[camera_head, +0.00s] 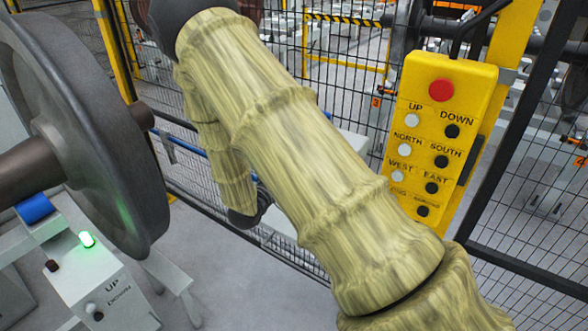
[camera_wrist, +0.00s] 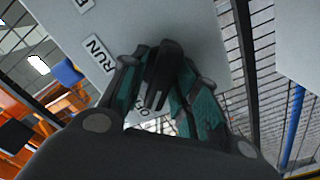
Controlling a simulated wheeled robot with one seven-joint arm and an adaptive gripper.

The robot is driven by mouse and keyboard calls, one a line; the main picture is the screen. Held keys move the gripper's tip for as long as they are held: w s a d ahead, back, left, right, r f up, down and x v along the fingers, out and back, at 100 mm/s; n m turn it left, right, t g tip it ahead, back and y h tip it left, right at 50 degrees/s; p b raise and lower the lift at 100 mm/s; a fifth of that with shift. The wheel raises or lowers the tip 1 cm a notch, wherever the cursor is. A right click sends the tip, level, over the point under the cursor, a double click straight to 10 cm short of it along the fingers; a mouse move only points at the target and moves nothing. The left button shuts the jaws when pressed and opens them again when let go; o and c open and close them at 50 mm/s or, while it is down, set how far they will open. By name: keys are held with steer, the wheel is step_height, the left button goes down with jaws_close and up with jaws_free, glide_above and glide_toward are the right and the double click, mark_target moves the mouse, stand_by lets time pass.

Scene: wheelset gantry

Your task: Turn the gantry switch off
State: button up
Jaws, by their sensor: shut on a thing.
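In the wrist view, a black switch knob (camera_wrist: 165,62) stands on a light grey panel (camera_wrist: 190,22). A label reading RUN (camera_wrist: 98,54) is to its left, and another label (camera_wrist: 84,4) is cut off at the top edge. A third label (camera_wrist: 140,118) is partly hidden below the knob. My gripper (camera_wrist: 158,72) has its teal-padded fingers on both sides of the knob and is shut on it. The switch and my fingertips cannot be made out in the head view, where my sleeved arm crosses the middle.
In the head view, a yellow pendant (camera_head: 437,125) with a red button hangs at the right. A large wheel (camera_head: 85,120) and a grey control box (camera_head: 95,290) with a lit green lamp (camera_head: 87,239) stand at the left. Black mesh fencing (camera_head: 335,60) runs behind.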

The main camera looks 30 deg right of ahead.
steer(key=shift+f, duration=0.15)
steer(key=o, duration=0.7)
steer(key=shift+o, duration=0.2)
steer(key=shift+a, duration=0.1)
steer(key=v, duration=1.2)
steer(key=shift+s+f, duration=0.1)
